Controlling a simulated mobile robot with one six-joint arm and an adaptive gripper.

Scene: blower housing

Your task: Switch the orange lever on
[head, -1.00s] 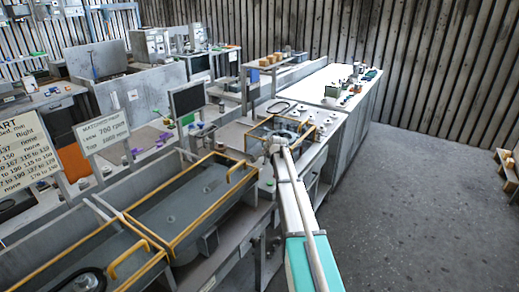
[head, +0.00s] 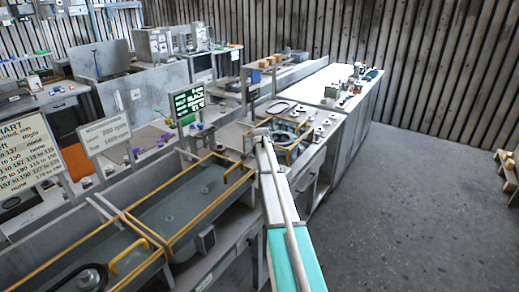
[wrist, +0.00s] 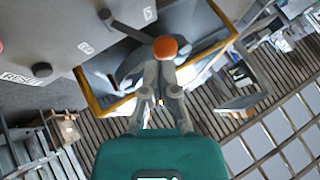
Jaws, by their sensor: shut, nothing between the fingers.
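The orange lever shows in the wrist view as an orange ball knob (wrist: 165,48) on a thin dark rod, whose pivot end is on a grey panel (wrist: 60,45) at upper left. My gripper (wrist: 160,66) is shut and empty, its fingertips just below the knob in the picture. I cannot tell whether they touch it. In the head view my gripper (head: 258,133) is at the far end of my arm, by the yellow-framed opening in the bench. The lever is too small or hidden there.
In the wrist view a yellow-edged housing (wrist: 95,97) lies behind the fingers, and the panel has a RESET label. In the head view a monitor (head: 188,101) shows green text. A yellow-railed trough (head: 190,195) stands nearer.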

